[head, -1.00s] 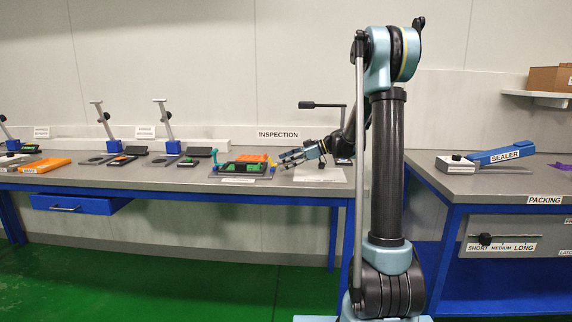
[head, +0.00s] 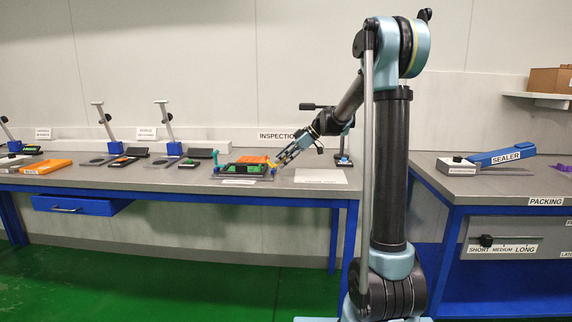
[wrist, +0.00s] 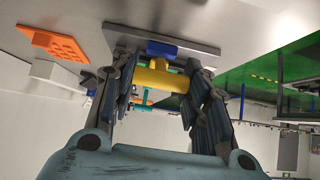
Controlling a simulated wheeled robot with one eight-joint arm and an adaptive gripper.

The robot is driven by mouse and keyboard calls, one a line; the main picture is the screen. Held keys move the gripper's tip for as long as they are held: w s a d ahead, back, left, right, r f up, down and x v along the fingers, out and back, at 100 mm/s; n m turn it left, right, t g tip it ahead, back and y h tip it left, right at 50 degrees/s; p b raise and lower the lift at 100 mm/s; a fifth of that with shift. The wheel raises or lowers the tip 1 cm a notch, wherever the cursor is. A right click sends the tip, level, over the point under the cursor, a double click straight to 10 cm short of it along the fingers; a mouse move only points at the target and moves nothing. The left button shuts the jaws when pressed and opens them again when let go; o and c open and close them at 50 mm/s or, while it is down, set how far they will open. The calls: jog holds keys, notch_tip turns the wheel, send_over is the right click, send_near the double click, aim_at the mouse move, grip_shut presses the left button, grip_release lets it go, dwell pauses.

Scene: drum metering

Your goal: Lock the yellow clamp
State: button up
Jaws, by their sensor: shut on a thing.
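The yellow clamp (wrist: 158,78) shows in the wrist view as a thick yellow bar with a stem. It joins a blue block (wrist: 161,48) at the edge of a grey plate (wrist: 118,36). My gripper (wrist: 164,105) has its two dark fingers on either side of the yellow part and is shut on it. In the head view my gripper (head: 282,161) slants down to the right end of the inspection fixture (head: 226,177). The clamp is too small there to judge its angle.
The fixture holds a green and black part (head: 243,170), with an orange piece (head: 253,159) behind and a teal post (head: 215,158) at left. A pale sheet (head: 321,176) lies to the right.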

aim_at(272, 164)
jog(key=a+h, duration=0.1)
jog(key=a+r+h, duration=0.1)
jog(key=h, duration=0.1)
jog(key=a+h, duration=0.1)
jog(key=h, duration=0.1)
jog(key=shift+w+r, duration=0.1)
jog(key=shift+r, duration=0.25)
jog(key=shift+a+h, duration=0.45)
jog(key=shift+h, duration=0.75)
jog(key=shift+a+h, duration=0.45)
jog(key=shift+h, duration=0.75)
jog(key=shift+w, duration=0.1)
jog(key=o, duration=1.1)
jog(key=shift+a, duration=0.1)
jog(key=shift+c, duration=0.2)
notch_tip(272, 164, up, 12)
jog(key=shift+a, duration=0.3)
